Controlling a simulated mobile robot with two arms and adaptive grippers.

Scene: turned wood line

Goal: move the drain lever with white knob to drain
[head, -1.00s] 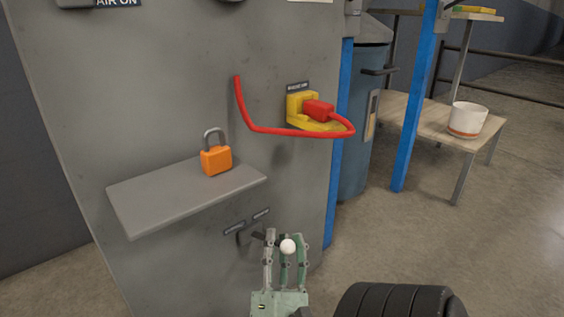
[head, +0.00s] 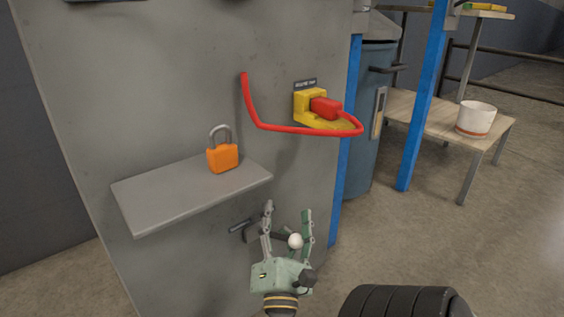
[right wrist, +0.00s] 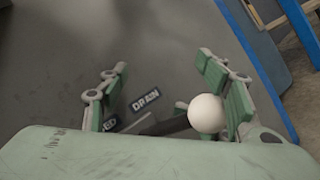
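The white knob (head: 295,241) of the drain lever shows between the fingers of my right gripper (head: 287,210) in the head view. In the right wrist view the knob (right wrist: 206,113) is close beside the right-hand finger, with a wide gap to the other; I cannot tell whether it touches. The right gripper (right wrist: 170,84) is open. The dark lever arm (right wrist: 168,126) runs left from the knob, partly hidden by the gripper body. A DRAIN label (right wrist: 145,100) is on the grey panel above the lever; another label (right wrist: 106,127) is partly covered. My left gripper is not in view.
A grey shelf (head: 150,205) with an orange padlock (head: 222,158) juts out above and left of the lever. A yellow switch (head: 306,103) with a red handle and red cable (head: 300,130) is higher up. A blue post (head: 345,150) edges the panel.

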